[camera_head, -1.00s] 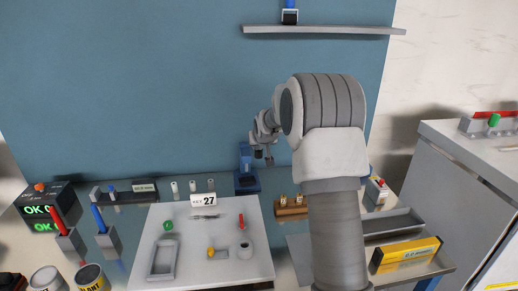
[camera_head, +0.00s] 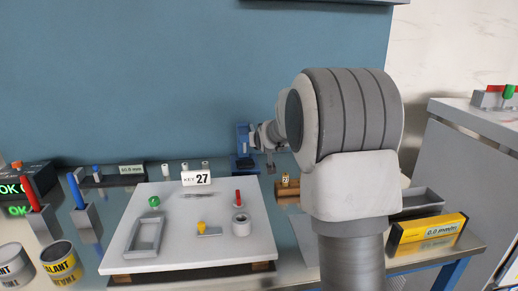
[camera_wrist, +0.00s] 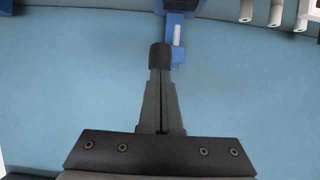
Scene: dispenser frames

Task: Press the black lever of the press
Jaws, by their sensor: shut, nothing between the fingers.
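The blue press (camera_head: 243,145) stands at the back of the bench against the blue wall, just left of my gripper (camera_head: 270,166). In the wrist view the press (camera_wrist: 174,52) shows at the top, cut off by the frame edge, with a pale rod on it. A short black cylinder (camera_wrist: 160,56), which looks like the black lever's end, lies right at the tips of my gripper (camera_wrist: 164,74). The fingers are shut and empty. I cannot tell whether they touch the lever. My arm hides part of the bench to the right.
A white board (camera_head: 190,250) with small parts and a card reading 27 fills the front middle. A brass-topped wooden block (camera_head: 287,192) sits right of the press. Several white cylinders (camera_head: 187,167) stand left of it. A shelf edge (camera_head: 320,4) is above.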

